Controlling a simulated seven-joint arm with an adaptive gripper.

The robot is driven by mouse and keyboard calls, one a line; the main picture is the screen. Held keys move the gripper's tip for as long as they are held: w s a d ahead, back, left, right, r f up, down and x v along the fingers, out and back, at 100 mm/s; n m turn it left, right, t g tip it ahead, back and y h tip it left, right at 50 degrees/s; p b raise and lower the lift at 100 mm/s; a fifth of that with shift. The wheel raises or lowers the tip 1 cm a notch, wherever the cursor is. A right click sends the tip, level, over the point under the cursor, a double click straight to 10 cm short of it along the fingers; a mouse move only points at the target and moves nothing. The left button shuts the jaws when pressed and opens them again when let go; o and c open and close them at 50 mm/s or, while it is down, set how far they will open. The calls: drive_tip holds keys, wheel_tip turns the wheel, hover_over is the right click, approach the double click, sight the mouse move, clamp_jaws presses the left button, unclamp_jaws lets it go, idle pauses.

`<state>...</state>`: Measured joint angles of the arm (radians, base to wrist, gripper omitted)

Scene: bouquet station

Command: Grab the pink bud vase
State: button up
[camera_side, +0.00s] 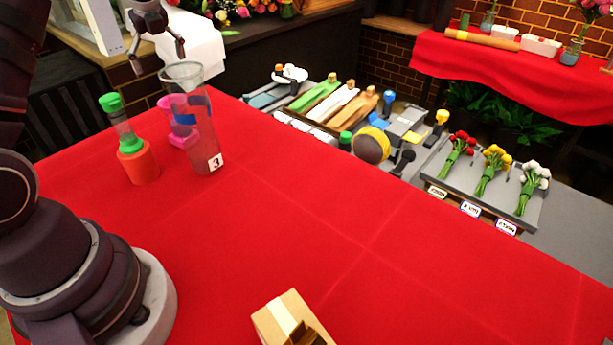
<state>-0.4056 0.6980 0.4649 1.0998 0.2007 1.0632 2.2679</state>
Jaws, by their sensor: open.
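The pink bud vase (177,140) stands upright on the red table near its back left edge. A tall clear vase (208,140) marked 3 stands just right of it and partly covers its right side. My gripper (159,62) is above and behind the pink vase, fingers pointing down and spread apart, with nothing between them. The gripper is apart from both vases.
An open cardboard box (283,315) sits at the front edge. The red table's middle (300,210) is clear. Bundled flowers (492,170) lie on a tray at the right.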

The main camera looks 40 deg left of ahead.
drive_tip(key=shift+m, duration=0.5)
drive_tip(key=x, duration=0.3)
drive_tip(key=d+x, duration=0.1)
drive_tip(key=x, duration=0.6)
drive_tip(key=shift+s+d+f, duration=0.1)
drive_tip(key=shift+d+f, duration=0.2)
drive_tip(key=shift+f, duration=0.3)
drive_tip(key=c, duration=1.3)
drive_tip(key=shift+r, duration=0.15)
